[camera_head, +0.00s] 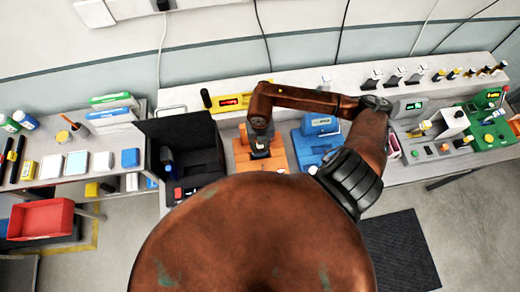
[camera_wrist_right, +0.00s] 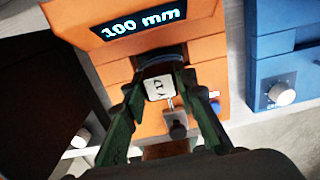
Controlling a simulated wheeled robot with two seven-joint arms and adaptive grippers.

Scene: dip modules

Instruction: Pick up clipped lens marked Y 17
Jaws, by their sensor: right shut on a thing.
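The clipped lens (camera_wrist_right: 160,88) shows in the right wrist view as a pale tag marked Y 17, between the fingertips of my right gripper (camera_wrist_right: 162,80). The gripper is shut on it, at the front of the orange device (camera_wrist_right: 145,60) with a "100 mm" display. A small metal clip part hangs below the tag. In the head view my right gripper (camera_head: 260,150) is over the orange device (camera_head: 245,160), and the lens is too small to make out there. Whether the lens still touches the device I cannot tell. My left gripper is not in view.
A blue device (camera_head: 310,142) stands close to the right of the orange one. An open black case (camera_head: 180,130) stands to the left. A yellow display unit (camera_head: 232,101) lies behind.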

